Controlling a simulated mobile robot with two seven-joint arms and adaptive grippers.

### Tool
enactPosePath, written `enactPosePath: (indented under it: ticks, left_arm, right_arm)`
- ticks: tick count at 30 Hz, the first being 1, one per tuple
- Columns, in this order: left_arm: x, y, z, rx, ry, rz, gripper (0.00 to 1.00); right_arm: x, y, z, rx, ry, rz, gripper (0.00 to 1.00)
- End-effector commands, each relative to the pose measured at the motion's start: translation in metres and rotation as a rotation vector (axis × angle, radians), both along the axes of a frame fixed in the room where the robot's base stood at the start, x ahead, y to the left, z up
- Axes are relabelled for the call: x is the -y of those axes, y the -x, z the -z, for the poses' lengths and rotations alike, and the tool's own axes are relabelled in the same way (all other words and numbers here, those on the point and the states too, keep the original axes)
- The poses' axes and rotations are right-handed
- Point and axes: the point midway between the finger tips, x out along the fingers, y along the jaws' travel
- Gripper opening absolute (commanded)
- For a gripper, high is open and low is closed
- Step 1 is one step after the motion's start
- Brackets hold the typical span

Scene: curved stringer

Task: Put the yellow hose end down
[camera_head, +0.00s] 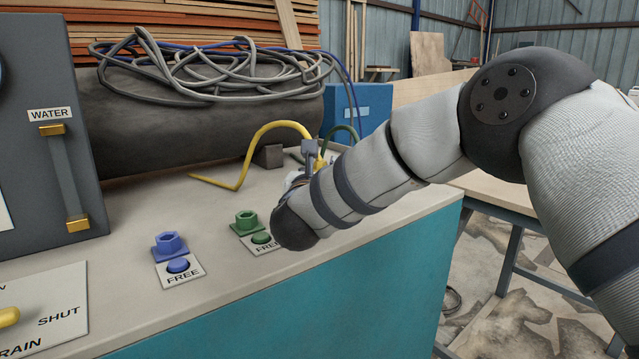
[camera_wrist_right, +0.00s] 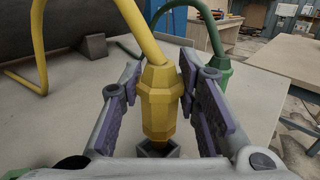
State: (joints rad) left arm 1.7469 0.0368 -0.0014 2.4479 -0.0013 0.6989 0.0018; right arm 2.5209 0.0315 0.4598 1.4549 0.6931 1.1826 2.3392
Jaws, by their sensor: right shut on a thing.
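The yellow hose end (camera_wrist_right: 158,95) is a faceted yellow fitting, seen upright between the purple-padded fingers of my right gripper (camera_wrist_right: 160,108) in the right wrist view. That gripper is shut on it. A small dark grey square part (camera_wrist_right: 152,149) shows at the fitting's lower tip; I cannot tell whether they touch. In the head view my right gripper (camera_head: 312,165) is mostly hidden behind my right forearm. The yellow hose (camera_head: 262,131) arches up from the bench to it, its other stretch lying on the bench top. My left gripper is not in view.
A green hose (camera_wrist_right: 213,32) stands close behind on the right. A dark cylinder (camera_head: 200,130) carrying coiled hoses lies behind. Bare bench top lies left of the gripper.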

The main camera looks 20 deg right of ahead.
Motion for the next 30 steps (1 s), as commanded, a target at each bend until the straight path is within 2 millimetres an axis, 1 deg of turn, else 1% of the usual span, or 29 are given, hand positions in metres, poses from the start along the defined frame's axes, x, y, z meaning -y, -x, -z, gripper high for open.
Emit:
enactPosePath:
  ticks: [1,3,9,14,15,16,17,25,27,29,30]
  left_arm:
    - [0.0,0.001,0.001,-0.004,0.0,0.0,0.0]
    - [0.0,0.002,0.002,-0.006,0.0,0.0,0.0]
    - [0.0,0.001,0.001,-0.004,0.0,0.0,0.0]
    - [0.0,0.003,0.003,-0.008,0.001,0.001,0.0]
    - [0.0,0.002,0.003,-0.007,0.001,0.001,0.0]
    - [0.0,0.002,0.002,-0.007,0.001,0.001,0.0]
    - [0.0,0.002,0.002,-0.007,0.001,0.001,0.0]
    - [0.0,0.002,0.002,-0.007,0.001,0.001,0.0]
    - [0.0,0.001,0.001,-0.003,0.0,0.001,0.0]
    - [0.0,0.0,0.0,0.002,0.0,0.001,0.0]
    - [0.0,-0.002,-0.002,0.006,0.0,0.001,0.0]
  right_arm:
    - [-0.002,0.0,0.014,-0.008,0.004,-0.003,0.0]
    - [-0.002,0.001,0.022,-0.005,0.003,-0.003,0.0]
    - [-0.001,0.001,0.02,-0.001,0.0,-0.002,0.0]
    - [-0.001,0.001,0.026,-0.004,0.001,-0.002,0.0]
    - [-0.001,0.001,0.025,-0.004,0.001,-0.002,0.39]
    - [-0.001,0.001,0.025,-0.003,0.001,-0.002,0.46]
    - [-0.001,0.001,0.025,-0.003,0.001,-0.002,0.5]
    - [-0.001,0.001,0.024,-0.003,0.001,-0.002,0.5]
    - [-0.002,0.001,0.019,0.0,0.001,-0.002,0.5]
    - [-0.005,0.008,0.019,-0.003,0.0,-0.004,0.5]
    - [-0.008,0.015,0.019,-0.004,0.001,-0.004,0.5]
